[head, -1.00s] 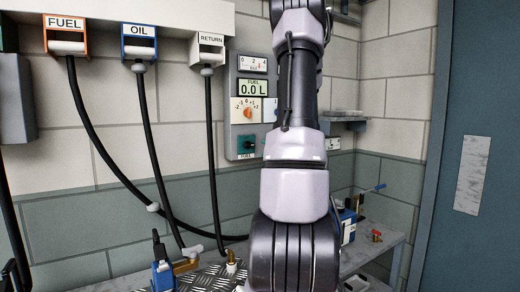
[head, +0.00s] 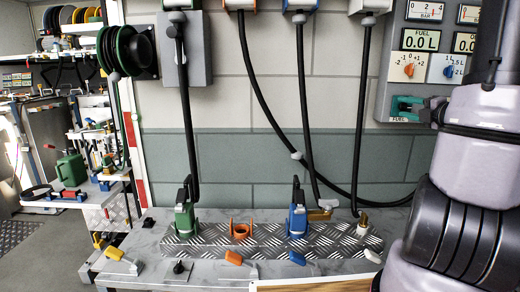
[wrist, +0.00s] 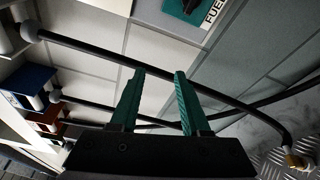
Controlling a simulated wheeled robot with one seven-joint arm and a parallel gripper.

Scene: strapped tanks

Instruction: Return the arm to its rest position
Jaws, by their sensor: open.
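My gripper (wrist: 158,75) shows in the wrist view with two teal fingers spread apart and nothing between them. A black hose (wrist: 95,53) runs slantwise behind the fingers, with tiled wall beyond; I cannot tell how far it is from them. The teal fuel knob (wrist: 190,4) is at the top of that view, above the fingers and apart from them. In the head view my arm (head: 475,150) stands along the right edge, and the gripper is not visible there. The fuel knob also shows on the grey panel in the head view (head: 405,108).
A bench (head: 130,240) carries a tread-plate strip (head: 262,243) with a green nozzle (head: 184,218), an orange holder (head: 240,230) and a blue nozzle (head: 297,220). Black hoses hang from the wall above. A hose reel (head: 130,50) and cluttered shelves are at left, with floor (head: 35,240) below.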

